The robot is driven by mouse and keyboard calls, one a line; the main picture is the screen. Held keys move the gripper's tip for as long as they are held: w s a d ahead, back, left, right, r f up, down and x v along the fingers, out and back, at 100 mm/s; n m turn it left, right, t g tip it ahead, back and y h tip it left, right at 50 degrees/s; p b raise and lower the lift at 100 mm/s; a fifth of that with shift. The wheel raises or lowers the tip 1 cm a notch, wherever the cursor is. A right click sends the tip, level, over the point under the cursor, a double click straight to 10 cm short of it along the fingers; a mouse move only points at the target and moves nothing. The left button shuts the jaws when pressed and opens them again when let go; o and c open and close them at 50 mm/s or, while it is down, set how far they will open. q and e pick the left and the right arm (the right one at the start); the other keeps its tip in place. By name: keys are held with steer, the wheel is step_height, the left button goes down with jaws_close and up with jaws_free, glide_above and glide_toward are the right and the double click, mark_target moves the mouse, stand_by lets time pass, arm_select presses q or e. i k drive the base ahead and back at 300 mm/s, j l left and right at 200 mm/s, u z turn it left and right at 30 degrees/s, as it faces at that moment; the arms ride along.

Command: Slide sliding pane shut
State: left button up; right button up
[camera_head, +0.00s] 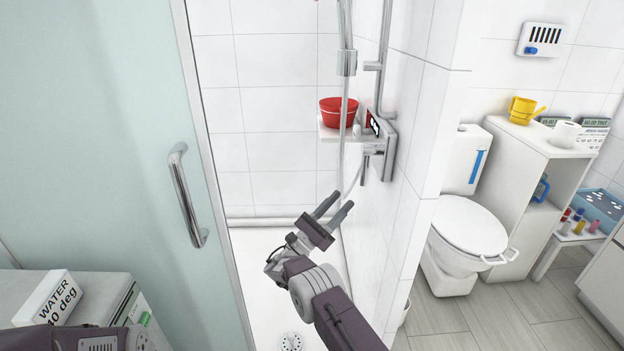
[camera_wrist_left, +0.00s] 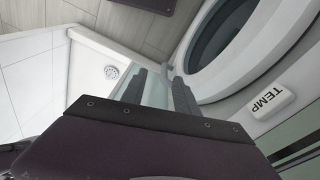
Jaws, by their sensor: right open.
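The sliding pane (camera_head: 110,130) is a frosted pale-green glass panel at the left of the head view. Its metal-edged right side borders an open gap into the white shower. A curved chrome handle (camera_head: 187,195) stands upright on the pane. My right gripper (camera_head: 339,203) is open and empty, in front of the shower opening, right of the handle and apart from it. Only part of my left arm shows at the lower left of the head view. In the left wrist view, my left gripper (camera_wrist_left: 160,92) has its fingers apart; pale-green glass shows behind and between them.
A tiled wall (camera_head: 415,170) bounds the opening on the right, with a toilet (camera_head: 468,230) beyond. A red bucket (camera_head: 337,112) sits on the shower shelf. A labelled white box (camera_head: 50,298) stands at lower left. A drain (camera_head: 291,341) is in the shower floor.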

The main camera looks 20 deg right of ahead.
mark_target(107, 164)
steer(key=k, duration=1)
